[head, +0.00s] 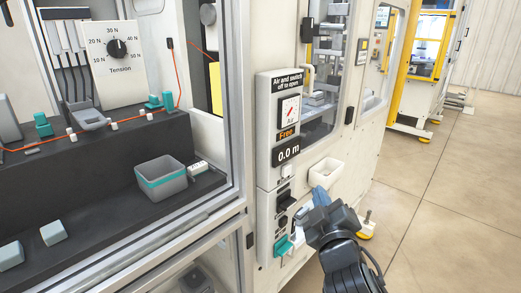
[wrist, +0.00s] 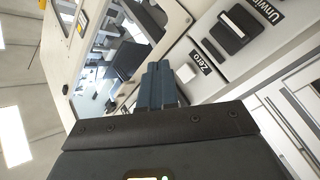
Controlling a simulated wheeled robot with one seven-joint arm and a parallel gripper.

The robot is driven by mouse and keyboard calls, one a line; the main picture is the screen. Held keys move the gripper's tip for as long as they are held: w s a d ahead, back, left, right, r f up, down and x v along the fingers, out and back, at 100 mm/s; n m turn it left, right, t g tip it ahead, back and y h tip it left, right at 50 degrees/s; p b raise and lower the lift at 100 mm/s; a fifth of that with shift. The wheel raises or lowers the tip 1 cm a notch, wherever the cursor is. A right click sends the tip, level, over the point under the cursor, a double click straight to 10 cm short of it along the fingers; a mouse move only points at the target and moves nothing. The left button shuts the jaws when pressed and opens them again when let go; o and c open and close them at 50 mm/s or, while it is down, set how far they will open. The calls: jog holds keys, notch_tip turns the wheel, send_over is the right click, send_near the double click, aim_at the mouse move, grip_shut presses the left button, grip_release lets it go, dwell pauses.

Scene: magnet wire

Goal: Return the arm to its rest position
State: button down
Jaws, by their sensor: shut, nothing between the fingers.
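My gripper (head: 321,197) is in front of the machine's white control panel (head: 265,172), below a small white tray (head: 326,172) on the panel's right. Its blue fingers are together with nothing between them. In the wrist view the gripper (wrist: 160,68) also shows with its fingers side by side, pointing toward the machine front. A white button beside the "Zero" label (wrist: 201,62) is close to the fingertips in that view; I cannot tell whether they touch anything. My dark arm reaches in from the bottom of the head view.
At left, an orange wire (head: 90,130) runs above a grey bin (head: 162,178). Open floor (head: 450,220) lies to the right.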

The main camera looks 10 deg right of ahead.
jog(key=s+f+m+g+y, duration=0.1)
jog(key=s+f, duration=0.2)
jog(key=s, duration=0.5)
jog(key=s+a+f+m+y, duration=0.1)
jog(key=s+f, duration=0.3)
jog(key=s, duration=0.4)
jog(key=s+f+m+g+y, duration=0.1)
jog(key=s+f, duration=0.2)
jog(key=s, duration=0.5)
jog(key=s+r+m+p, duration=0.1)
jog(key=s+r+m, duration=0.1)
jog(key=s, duration=0.9)
jog(key=s+r+m+g+p, duration=0.1)
jog(key=s+r, duration=0.4)
jog(key=s, duration=0.6)
jog(key=shift+s+d+r+m+g, duration=0.15)
jog(key=shift+s+d+m+g, duration=0.15)
jog(key=shift+m, duration=0.6)
